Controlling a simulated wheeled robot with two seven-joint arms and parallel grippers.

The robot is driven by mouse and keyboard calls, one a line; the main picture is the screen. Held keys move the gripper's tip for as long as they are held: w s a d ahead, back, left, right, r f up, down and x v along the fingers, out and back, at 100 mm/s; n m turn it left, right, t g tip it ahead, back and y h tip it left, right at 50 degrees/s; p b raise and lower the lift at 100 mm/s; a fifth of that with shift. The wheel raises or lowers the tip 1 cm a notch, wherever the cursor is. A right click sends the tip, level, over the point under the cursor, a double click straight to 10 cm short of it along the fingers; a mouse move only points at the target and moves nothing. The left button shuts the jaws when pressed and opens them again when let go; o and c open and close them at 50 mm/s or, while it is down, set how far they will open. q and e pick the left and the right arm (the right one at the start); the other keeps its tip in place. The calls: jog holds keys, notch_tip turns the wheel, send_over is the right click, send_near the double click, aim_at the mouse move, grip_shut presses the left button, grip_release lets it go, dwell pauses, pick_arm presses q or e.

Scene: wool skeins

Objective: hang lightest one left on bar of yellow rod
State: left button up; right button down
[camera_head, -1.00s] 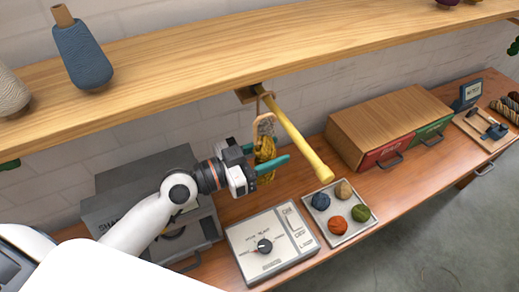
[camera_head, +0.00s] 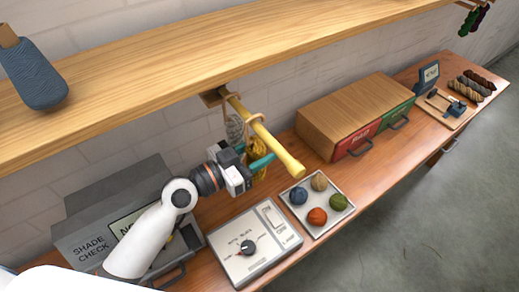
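The yellow rod (camera_head: 283,150) juts out from under the wooden shelf, its free end toward me. A pale grey skein (camera_head: 234,130) hangs by a loop near its bracket end. My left gripper (camera_head: 259,160), with teal fingers, is just below the rod and appears shut on a yellow skein (camera_head: 259,172). This skein's tan loop (camera_head: 254,122) is at the rod and seems to pass around it; the gripper hides part of the skein. Several skeins (camera_head: 472,86) in brown, grey and dark tones lie on the bench at far right. My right gripper is out of view.
A grey shade-check box (camera_head: 85,235) is at left. The shelf (camera_head: 180,85) is overhead, with a blue cone (camera_head: 35,75).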

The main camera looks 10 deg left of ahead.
aim_at(246, 161)
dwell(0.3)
pick_arm(q)
jog(key=o, duration=1.1)
jog(key=shift+c, duration=0.2)
jog(key=shift+f, duration=0.1)
jog(key=shift+s, duration=0.1)
jog(key=shift+s+a+f+b, duration=0.15)
jog(key=shift+s+a+b, duration=0.1)
jog(key=shift+b, duration=0.1)
jog(key=b+v, duration=0.3)
jog(key=v, duration=0.2)
jog(key=shift+s+a+f, duration=0.1)
jog(key=shift+s+a, duration=0.05)
jog(key=shift+a, duration=0.05)
jog(key=shift+s+a+r, duration=0.2)
jog(key=shift+s+a, duration=0.2)
jog(key=shift+s, duration=0.05)
jog(key=shift+r, duration=0.1)
